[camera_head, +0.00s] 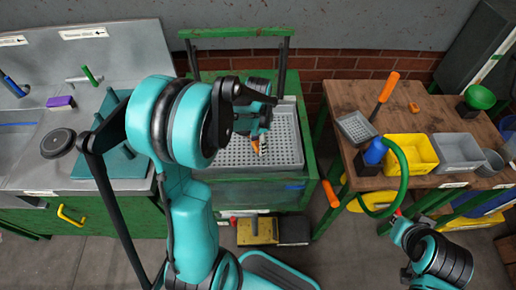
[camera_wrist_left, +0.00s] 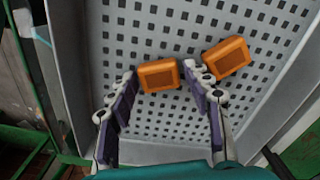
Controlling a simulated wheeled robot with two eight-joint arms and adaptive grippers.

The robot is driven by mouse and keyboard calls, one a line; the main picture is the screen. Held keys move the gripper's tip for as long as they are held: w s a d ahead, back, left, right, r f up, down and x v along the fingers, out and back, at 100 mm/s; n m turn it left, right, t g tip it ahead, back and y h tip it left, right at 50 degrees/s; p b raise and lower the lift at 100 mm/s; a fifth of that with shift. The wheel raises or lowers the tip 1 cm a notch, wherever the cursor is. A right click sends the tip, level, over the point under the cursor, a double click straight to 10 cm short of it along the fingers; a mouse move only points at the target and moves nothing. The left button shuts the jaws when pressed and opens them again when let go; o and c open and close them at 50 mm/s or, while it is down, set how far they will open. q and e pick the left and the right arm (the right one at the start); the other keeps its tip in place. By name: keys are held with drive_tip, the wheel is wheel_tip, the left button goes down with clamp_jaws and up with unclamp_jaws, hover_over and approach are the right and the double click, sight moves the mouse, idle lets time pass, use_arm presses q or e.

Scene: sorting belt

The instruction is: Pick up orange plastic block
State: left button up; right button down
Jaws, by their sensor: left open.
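Two orange plastic blocks lie on the perforated grey tray (camera_wrist_left: 230,110). In the left wrist view, one block (camera_wrist_left: 159,75) is between and just ahead of my left gripper's fingertips (camera_wrist_left: 160,80). The other block (camera_wrist_left: 227,56) lies to the right, just outside the right finger. My left gripper is open, with nothing held. In the head view, my left gripper (camera_head: 256,137) is low over the tray (camera_head: 284,157), and a little orange (camera_head: 257,148) shows beneath it; my arm hides much there. Part of my right arm shows at the lower right, but its fingers cannot be made out.
The wooden table at right holds another small orange block (camera_head: 413,107), a yellow bin (camera_head: 409,154), a grey bin (camera_head: 458,151), a green funnel (camera_head: 480,97) and an orange-handled tool (camera_head: 384,93). The tray has raised grey walls. A metal sink counter (camera_head: 40,140) stands at left.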

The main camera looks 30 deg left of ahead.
use_arm(q)
drive_tip(key=shift+r, duration=0.1)
drive_tip(key=c, duration=0.9)
drive_tip(key=shift+r, duration=0.1)
